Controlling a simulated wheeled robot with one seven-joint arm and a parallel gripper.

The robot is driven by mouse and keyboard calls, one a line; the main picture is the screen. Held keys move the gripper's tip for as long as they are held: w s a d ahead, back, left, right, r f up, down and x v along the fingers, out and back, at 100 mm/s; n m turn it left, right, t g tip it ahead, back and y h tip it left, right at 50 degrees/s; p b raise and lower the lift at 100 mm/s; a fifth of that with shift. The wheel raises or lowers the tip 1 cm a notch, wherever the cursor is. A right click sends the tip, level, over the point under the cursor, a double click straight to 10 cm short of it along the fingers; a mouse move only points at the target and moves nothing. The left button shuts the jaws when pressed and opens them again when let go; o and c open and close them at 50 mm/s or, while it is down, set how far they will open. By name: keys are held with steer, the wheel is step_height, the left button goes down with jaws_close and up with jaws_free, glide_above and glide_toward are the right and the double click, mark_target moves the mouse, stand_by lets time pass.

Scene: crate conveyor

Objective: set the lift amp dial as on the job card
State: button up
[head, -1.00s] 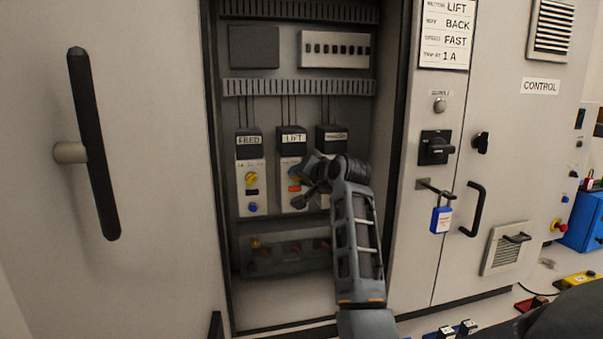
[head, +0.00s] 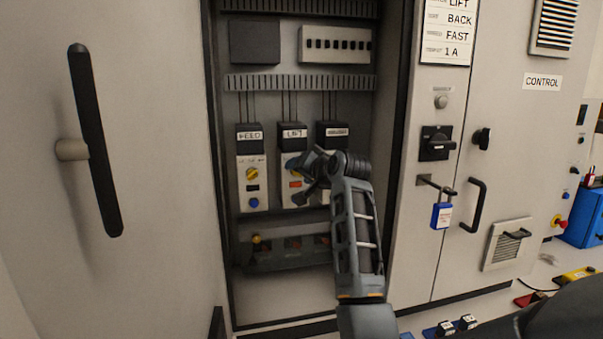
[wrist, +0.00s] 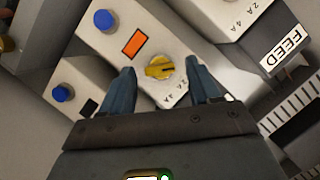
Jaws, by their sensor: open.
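The job card (head: 446,30) on the cabinet front reads LIFT, BACK, FAST and 1 A. The LIFT unit (head: 293,160) is the middle unit in the open cabinet. My gripper (head: 312,182) is in front of it and hides part of its face. In the wrist view, the yellow amp dial (wrist: 160,67) sits between the open fingers of my gripper (wrist: 162,70), one finger on each side. I cannot tell whether they touch it. Marks 2A and 3A show beside the dial, partly hidden near the gripper. An orange window (wrist: 134,42) and a blue button (wrist: 104,20) are above it.
The FEED unit (head: 251,170) stands left of LIFT, and a third unit (head: 333,135) is right, partly behind my arm. A lower row of dark parts (head: 290,253) lies beneath. The cabinet door (head: 150,150) stands left; a blue padlock (head: 441,215) hangs right.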

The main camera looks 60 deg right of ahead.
steer(key=b+v, duration=0.1)
steer(key=v, duration=0.6)
steer(key=shift+s+a, duration=0.2)
steer(key=shift+s, duration=0.1)
steer(key=shift+r, duration=0.1)
stand_by(0.5)
steer(key=s+a+f+n+t+y, duration=0.1)
steer(key=s+a+f+n, duration=0.25)
steer(key=a+f, duration=0.8)
steer(key=s+a+f+n+y, duration=0.1)
steer(key=s+a+f+n, duration=0.25)
steer(key=a+f, duration=0.75)
steer(key=s+a+f+n+t+y, duration=0.1)
steer(key=s+a+f+n+y, duration=0.2)
steer(key=s+a, duration=0.85)
steer(key=s+a+r+n+y, duration=0.3)
steer(key=s+a+r+n, duration=0.2)
steer(key=s+a, duration=0.5)
steer(key=shift+s+a+r+t, duration=0.25)
steer(key=shift+s+t, duration=0.15)
steer(key=shift+s, duration=0.25)
steer(key=shift+c, duration=0.2)
